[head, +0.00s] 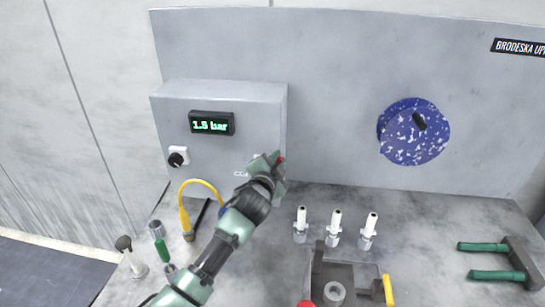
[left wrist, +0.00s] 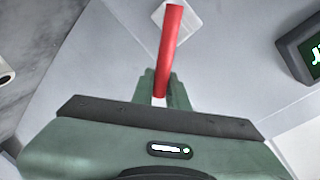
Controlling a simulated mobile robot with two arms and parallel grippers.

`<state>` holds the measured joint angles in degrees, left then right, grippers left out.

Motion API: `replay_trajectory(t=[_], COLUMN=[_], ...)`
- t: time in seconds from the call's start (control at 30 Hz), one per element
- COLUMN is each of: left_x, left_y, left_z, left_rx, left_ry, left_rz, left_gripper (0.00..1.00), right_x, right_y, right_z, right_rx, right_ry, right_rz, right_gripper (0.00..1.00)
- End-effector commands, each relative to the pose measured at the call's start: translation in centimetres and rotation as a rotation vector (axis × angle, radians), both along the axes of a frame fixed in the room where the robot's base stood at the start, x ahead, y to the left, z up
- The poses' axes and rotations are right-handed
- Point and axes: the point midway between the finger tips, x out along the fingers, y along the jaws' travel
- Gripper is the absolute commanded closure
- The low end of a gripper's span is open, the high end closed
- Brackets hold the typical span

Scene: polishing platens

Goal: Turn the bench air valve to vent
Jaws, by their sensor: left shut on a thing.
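The bench air valve shows as a red lever, in the left wrist view (left wrist: 171,45), in front of a pale plate (left wrist: 184,18). The display (head: 211,124) on the box reads 1.5 bar. My right gripper is not in view.
A black knob (head: 178,157) is on the grey box (head: 262,120). A yellow hose (head: 201,184) lies left of my arm. Several white-topped fittings, including one (head: 301,224), stand right of it. A blue speckled disc (head: 413,132) is on the back panel. Green-handled tools (head: 497,262) lie far right.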

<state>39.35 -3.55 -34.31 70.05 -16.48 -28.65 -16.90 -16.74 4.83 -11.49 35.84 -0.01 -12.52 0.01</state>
Motion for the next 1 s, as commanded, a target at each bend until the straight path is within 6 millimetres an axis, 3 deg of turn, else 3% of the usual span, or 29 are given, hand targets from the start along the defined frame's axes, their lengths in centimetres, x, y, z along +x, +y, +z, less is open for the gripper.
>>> replay_trajectory(t=[0.5,1.0], left_x=[-0.3,-0.3], left_y=[-1.4,-1.5], left_z=[-3.2,-4.6], left_rx=[0.449,0.65], left_ry=[-0.088,-0.128], left_rz=[0.0,0.0], left_gripper=[1.0,1.0], right_x=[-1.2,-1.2], right_y=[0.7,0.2], right_z=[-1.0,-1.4], right_rx=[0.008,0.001], right_ry=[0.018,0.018], right_rz=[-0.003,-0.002], right_gripper=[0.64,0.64])
